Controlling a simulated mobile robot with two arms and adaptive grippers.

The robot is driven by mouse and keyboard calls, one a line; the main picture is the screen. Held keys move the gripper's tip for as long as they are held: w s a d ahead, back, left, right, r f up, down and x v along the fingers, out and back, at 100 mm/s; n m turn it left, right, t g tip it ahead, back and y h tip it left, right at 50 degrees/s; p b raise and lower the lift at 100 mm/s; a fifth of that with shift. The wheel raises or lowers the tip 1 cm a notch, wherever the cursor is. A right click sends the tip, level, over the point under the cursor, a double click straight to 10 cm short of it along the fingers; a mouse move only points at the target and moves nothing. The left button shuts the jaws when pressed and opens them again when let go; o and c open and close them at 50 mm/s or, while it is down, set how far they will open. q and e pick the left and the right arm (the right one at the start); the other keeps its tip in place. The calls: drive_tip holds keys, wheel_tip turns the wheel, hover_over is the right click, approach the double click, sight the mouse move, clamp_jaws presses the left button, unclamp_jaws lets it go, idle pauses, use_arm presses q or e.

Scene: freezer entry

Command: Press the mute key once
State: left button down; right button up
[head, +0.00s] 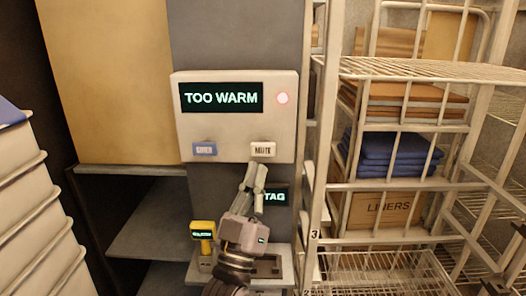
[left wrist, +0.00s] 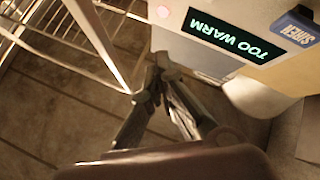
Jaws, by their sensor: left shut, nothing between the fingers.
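The mute key (head: 263,148) is a white key marked MUTE at the lower right of a pale alarm panel (head: 230,117). The panel's display (head: 221,97) reads TOO WARM, and a red light (head: 282,98) glows beside it. My left gripper (head: 257,168) is shut and empty, its fingertips just below the mute key. I cannot tell whether they touch it. In the left wrist view the left gripper's fingertips (left wrist: 155,82) meet, and the display (left wrist: 240,36) appears upside down. The mute key does not show there. My right gripper is not in view.
A blue siren key (head: 204,149) sits left of the mute key. Below stand a yellow handheld device (head: 203,236) and a small display reading TAG (head: 274,197). A white wire rack (head: 430,187) with folded cloths and a LINERS box stands close on the right.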

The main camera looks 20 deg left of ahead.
sight(263, 147)
use_arm(q)
drive_tip(key=w+a+b, duration=0.1)
drive_tip(key=w+a, duration=0.1)
drive_tip(key=w, duration=0.5)
drive_tip(key=shift+w+b, duration=0.3)
drive_tip(key=shift+w, duration=0.05)
drive_tip(key=shift+a, duration=0.1)
idle(0.4)
idle(0.6)
drive_tip(key=shift+w+a, duration=0.15)
drive_tip(key=shift+w, duration=0.25)
drive_tip(key=shift+w+a, duration=0.15)
drive_tip(key=shift+w, duration=0.35)
idle(0.7)
drive_tip(key=shift+s, duration=0.15)
drive_tip(key=shift+s+d, duration=0.3)
drive_tip(key=shift+s, duration=0.45)
drive_tip(key=shift+s, duration=0.1)
